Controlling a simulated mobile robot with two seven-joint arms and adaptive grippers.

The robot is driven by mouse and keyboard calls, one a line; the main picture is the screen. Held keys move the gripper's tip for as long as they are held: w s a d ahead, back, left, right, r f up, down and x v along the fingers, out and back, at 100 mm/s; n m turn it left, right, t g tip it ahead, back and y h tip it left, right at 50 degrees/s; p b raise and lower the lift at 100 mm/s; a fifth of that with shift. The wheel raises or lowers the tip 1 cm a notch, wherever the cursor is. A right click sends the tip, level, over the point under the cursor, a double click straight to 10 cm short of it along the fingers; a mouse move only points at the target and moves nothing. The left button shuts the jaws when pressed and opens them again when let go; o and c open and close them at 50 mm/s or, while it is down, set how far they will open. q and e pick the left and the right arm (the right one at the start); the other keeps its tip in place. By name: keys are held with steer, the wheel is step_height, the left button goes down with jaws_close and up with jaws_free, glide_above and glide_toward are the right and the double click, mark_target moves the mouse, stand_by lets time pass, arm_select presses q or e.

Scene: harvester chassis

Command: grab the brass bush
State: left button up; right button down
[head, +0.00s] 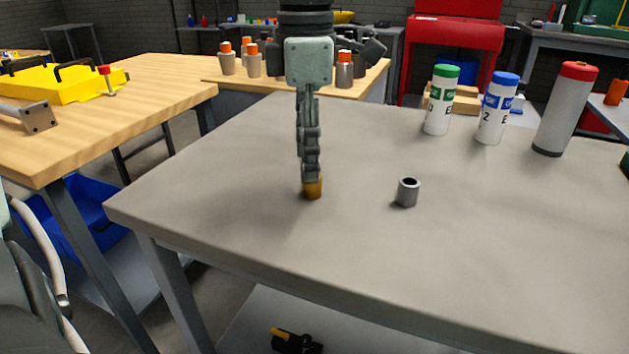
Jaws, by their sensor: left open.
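The brass bush (312,190) stands on the grey table, left of its middle. My left gripper (311,178) points straight down over it, with its fingertips at the top of the bush and hiding its upper part. The fingers are seen edge-on, one behind the other, so the gap between them does not show; the gripper is open. I cannot tell whether the fingers touch the bush. My right gripper is not in view.
A steel-grey bush (407,192) stands to the right on the grey table (480,260). Green-capped (441,100), blue-capped (497,108) and red-capped (566,110) cylinders stand at the back right. A wooden bench (150,95) is at the left. The table's front is clear.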

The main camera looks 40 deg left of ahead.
mark_target(312, 185)
arm_select(q)
steer(key=f, duration=0.4)
steer(key=shift+w+d+f, duration=0.1)
steer(key=shift+w+d, duration=0.1)
steer(key=shift+d, duration=0.05)
steer(key=shift+c, duration=0.6)
jaws_close()
